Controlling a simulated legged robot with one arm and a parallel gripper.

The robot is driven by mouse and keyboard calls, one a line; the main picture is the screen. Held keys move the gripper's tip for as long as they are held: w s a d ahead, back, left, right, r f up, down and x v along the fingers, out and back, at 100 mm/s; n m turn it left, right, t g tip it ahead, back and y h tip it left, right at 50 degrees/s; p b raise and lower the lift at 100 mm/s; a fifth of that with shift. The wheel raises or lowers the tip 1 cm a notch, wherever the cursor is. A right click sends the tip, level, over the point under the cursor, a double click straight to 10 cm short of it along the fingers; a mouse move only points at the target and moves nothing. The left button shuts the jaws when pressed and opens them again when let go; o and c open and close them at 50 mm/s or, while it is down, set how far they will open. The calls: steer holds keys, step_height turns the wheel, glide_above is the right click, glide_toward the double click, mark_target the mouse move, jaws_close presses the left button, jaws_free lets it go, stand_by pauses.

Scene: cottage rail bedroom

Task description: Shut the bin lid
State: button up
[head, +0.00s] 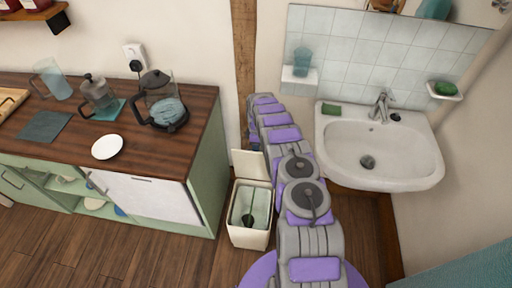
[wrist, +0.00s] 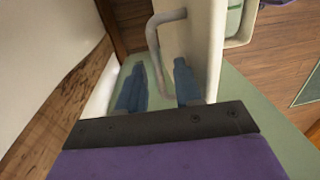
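The cream bin (head: 249,235) stands on the floor against the green cabinet's end. Its lid (head: 250,165) is open, standing up at the back of the bin. In the wrist view the lid (wrist: 203,40) is a pale panel seen close up, with a grey curved bar handle (wrist: 153,40) on its face. My gripper (wrist: 158,85) has its two blue fingers apart, with the lower end of the handle between them. The right finger overlaps the lid in the picture; whether it touches cannot be told.
The dark wooden counter (head: 70,135) with a kettle (head: 160,100) stands left of the bin. A white sink (head: 375,155) is on the right wall. A wooden post (head: 244,50) rises behind the bin. Open floor (head: 150,255) lies at front left.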

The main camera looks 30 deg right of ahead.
steer(key=shift+d+f, duration=0.1)
steer(key=shift+d, duration=0.3)
steer(key=c, duration=0.6)
steer(key=shift+a, duration=0.15)
steer(key=shift+w+a, duration=0.1)
steer(key=shift+a, duration=0.1)
